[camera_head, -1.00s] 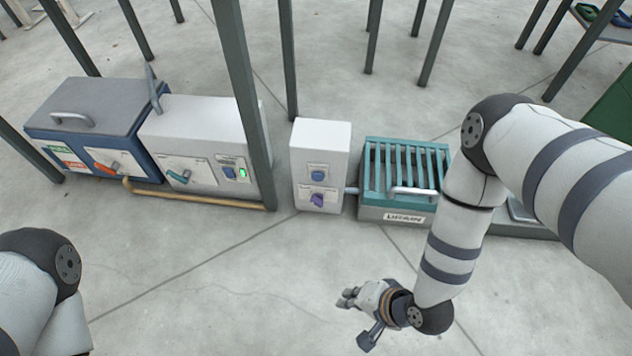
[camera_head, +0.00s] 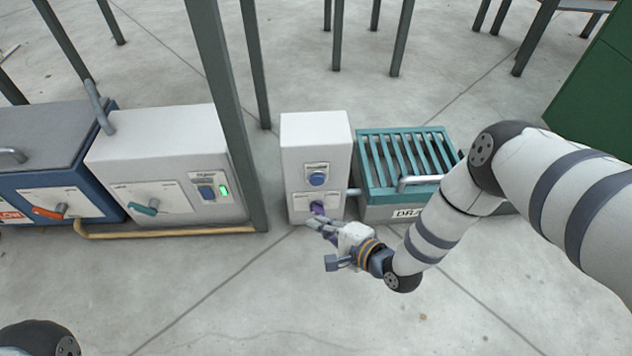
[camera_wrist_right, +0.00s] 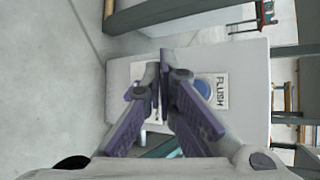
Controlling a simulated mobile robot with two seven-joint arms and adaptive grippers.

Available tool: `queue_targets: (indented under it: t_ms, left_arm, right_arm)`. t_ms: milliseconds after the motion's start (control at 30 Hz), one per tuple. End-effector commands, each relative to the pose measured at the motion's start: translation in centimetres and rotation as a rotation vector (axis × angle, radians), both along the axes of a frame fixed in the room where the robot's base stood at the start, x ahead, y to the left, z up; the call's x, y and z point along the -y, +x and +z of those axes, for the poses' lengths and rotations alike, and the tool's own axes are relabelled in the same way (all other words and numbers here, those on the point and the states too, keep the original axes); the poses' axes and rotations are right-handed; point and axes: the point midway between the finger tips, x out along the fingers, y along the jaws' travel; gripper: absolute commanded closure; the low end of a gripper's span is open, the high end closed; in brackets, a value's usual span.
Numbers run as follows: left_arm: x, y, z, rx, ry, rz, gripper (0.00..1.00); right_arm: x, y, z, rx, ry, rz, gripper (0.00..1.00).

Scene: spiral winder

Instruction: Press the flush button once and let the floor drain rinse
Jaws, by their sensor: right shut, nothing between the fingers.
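The white flush box (camera_head: 300,135) stands on the floor in the middle of the head view. My right gripper (camera_head: 312,222) is shut and empty, in front of the lower part of the box. In the right wrist view its closed fingers (camera_wrist_right: 164,62) lie over the box face, beside the flush button (camera_wrist_right: 203,88) with its FLUSH label. Whether the fingers touch the box or knob, I cannot tell. The floor drain (camera_head: 372,190), with teal slats, stands right of the box. My left gripper is out of view.
A white unit (camera_head: 165,140) with a teal lever and a green-lit switch stands at left, beside a blue unit (camera_head: 55,195) with an orange lever. A dark post (camera_head: 225,90) rises between the white unit and flush box. The front floor is clear.

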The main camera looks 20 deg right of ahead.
Motion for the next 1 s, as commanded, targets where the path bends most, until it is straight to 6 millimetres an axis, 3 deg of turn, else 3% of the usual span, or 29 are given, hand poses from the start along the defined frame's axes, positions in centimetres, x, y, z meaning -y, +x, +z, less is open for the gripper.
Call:
queue_targets:
  t_ms: [167, 700, 1000]
  left_arm:
    - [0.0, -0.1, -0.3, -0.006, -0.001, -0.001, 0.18]
    - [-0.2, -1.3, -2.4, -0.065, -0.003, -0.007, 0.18]
    - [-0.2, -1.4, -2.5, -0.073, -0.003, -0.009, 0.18]
  right_arm:
    - [0.2, 0.7, -0.1, 0.0, -0.002, 0.001, 1.0]
    - [2.2, 7.5, -0.4, -0.003, -0.003, 0.002, 1.0]
    - [2.4, 8.4, -0.1, -0.002, -0.002, 0.001, 1.0]
